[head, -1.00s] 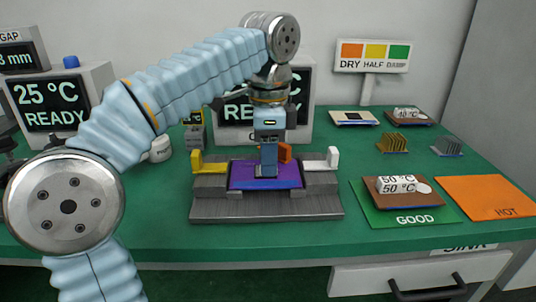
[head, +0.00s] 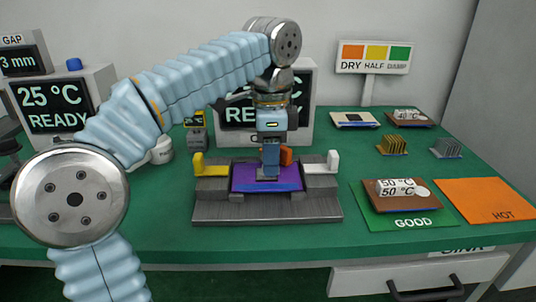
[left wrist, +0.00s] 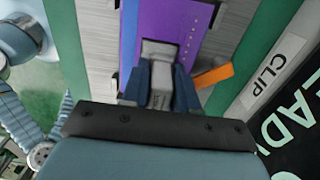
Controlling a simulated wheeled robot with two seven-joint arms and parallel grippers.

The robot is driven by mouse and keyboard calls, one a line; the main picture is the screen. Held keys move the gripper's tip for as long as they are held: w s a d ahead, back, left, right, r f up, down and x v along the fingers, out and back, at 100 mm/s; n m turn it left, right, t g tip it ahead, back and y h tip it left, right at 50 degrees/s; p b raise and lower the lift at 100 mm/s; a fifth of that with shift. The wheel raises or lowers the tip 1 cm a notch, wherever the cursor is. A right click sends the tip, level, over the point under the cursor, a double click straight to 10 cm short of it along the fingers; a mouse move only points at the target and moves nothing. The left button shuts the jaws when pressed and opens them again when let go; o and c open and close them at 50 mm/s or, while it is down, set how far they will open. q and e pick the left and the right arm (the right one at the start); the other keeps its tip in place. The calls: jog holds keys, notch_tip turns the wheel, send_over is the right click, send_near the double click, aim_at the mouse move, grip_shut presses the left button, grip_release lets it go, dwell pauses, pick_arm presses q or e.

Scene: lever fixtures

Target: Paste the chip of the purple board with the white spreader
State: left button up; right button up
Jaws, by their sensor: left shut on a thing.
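The purple board (head: 288,184) lies in a grey metal fixture (head: 230,210) on the green table. It also shows in the left wrist view (left wrist: 181,30). My left gripper (head: 270,174) points down over the middle of the board. It is shut on a pale grey-white piece, which I take for the white spreader (left wrist: 158,52); its lower end is at the board, but I cannot tell if it touches. My right gripper is not in view.
A yellow lever (head: 198,163) stands at the fixture's left, a white lever (head: 333,161) at its right, and an orange piece (head: 286,156) behind the gripper. A green GOOD mat (head: 378,215) with a brown board and an orange HOT mat (head: 490,199) lie to the right.

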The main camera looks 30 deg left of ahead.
pick_arm(q)
jog(key=shift+s+a+f, duration=0.1)
jog(key=shift+s+a, duration=0.4)
jog(key=shift+a, duration=0.25)
jog(key=shift+w+d, duration=0.15)
jog(key=shift+d, duration=0.85)
jog(key=shift+s+a, duration=0.5)
jog(key=shift+a, duration=0.25)
jog(key=shift+w+d+p, duration=0.15)
jog(key=shift+w+p, duration=0.1)
jog(key=shift+p, duration=0.3)
jog(key=shift+w, duration=0.15)
